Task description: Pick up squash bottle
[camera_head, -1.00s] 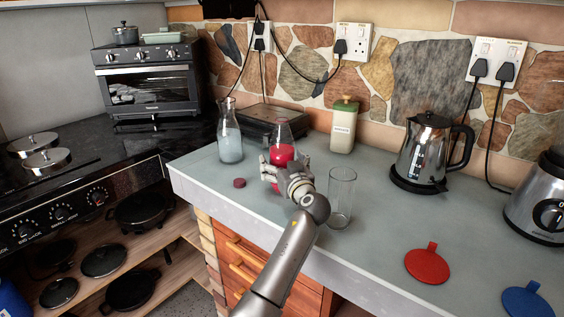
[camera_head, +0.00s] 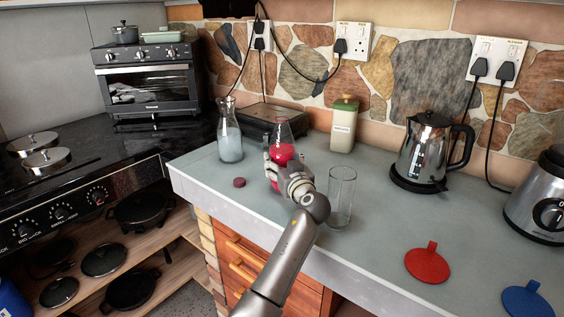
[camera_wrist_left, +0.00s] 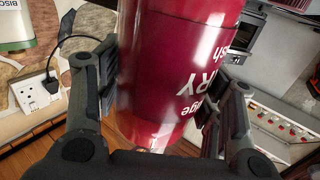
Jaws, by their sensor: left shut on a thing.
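The squash bottle (camera_head: 282,153) is a clear bottle with red contents, standing on the grey counter behind my left gripper. In the left wrist view the bottle (camera_wrist_left: 178,70) fills the middle, with white lettering on its red side. My left gripper (camera_head: 280,172) has one finger on each side of the bottle and is shut on it. In the left wrist view its dark fingers (camera_wrist_left: 160,95) flank the bottle. The gripper hides the lower part of the bottle in the head view. My right gripper is not in view.
An empty glass (camera_head: 341,196) stands close to the right of my left gripper. A milky carafe (camera_head: 229,140) and a small dark red cap (camera_head: 239,182) are to the left. A canister (camera_head: 343,126) and a kettle (camera_head: 428,155) stand behind and right. The front counter edge is near.

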